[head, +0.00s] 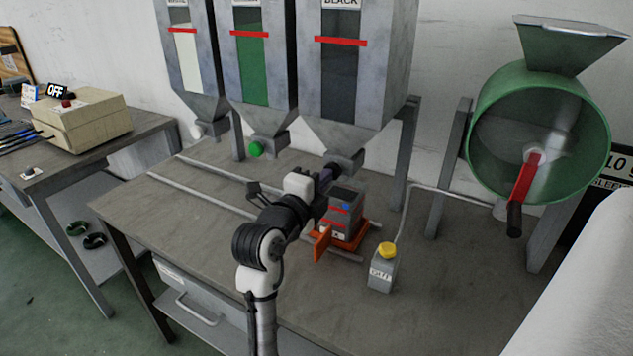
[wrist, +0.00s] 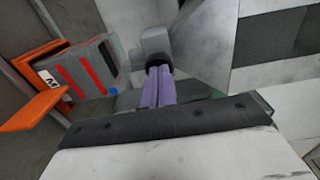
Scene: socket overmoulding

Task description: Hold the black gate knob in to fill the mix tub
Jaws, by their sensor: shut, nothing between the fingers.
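The black hopper (head: 350,75) stands at the right of three hoppers and narrows to a grey outlet (head: 345,158). Its black gate knob (wrist: 155,62) sticks out of the outlet in the wrist view. My gripper (head: 326,174) is shut and empty, with its purple fingers (wrist: 159,88) pointing at the knob. The fingertips are at the knob and seem to touch it; how far in the knob sits I cannot tell. The grey mix tub (head: 344,208) with red lines stands below the outlet on an orange carriage (head: 322,242). The tub also shows in the wrist view (wrist: 98,72); its contents are not clear.
The white knob (head: 196,131) and green knob (head: 256,149) are on the other hoppers. Rails (head: 205,196) run along the bench. A box with a yellow button (head: 387,250) stands right of the tub. A green drum with a red crank (head: 525,180) is at the right.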

